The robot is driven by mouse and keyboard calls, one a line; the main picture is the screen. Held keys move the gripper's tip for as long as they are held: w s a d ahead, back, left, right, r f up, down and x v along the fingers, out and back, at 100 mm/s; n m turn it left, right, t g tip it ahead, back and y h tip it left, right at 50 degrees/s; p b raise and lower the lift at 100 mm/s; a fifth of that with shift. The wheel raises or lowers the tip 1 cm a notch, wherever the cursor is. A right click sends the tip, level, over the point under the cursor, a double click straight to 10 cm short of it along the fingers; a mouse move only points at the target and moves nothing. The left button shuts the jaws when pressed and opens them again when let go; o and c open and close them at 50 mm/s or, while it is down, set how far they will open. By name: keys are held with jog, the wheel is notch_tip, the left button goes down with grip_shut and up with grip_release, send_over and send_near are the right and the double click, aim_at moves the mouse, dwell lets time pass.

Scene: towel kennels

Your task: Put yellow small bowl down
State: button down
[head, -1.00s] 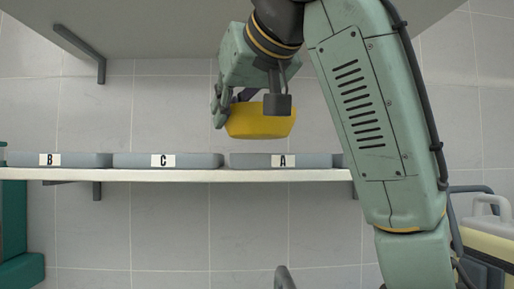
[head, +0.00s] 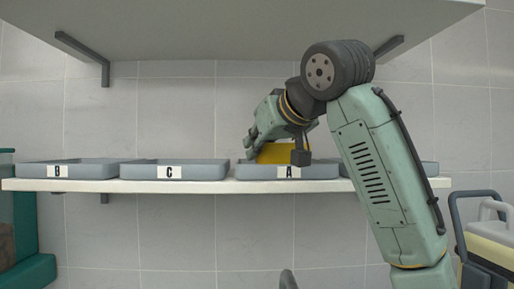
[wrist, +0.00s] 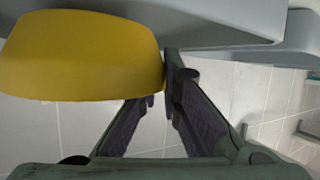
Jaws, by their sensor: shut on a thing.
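The yellow small bowl (head: 274,153) is in my gripper (head: 256,150), low over the grey tray labelled A (head: 320,172) on the shelf. In the head view my gripper and wrist partly hide the bowl. In the wrist view the bowl (wrist: 80,58) fills the upper left, and the fingers (wrist: 160,98) close at its edge. A grey tray surface (wrist: 225,20) shows just beyond the bowl in that view. I cannot tell whether the bowl touches the tray.
Trays labelled C (head: 205,170) and B (head: 95,170) stand to the left on the white shelf (head: 150,187); their visible insides look empty. Another tray (head: 425,169) is partly behind my arm. An upper shelf (head: 230,25) hangs above. A yellow and grey cart (head: 490,245) stands at lower right.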

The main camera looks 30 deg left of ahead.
jog(key=shift+f, duration=0.5)
jog(key=shift+f, duration=0.2)
jog(key=c, duration=1.8)
grip_release()
jog(key=shift+r, duration=0.2)
jog(key=b+v, duration=0.2)
jog(key=v, duration=1)
jog(key=shift+s+b, duration=0.1)
jog(key=shift+b, duration=0.2)
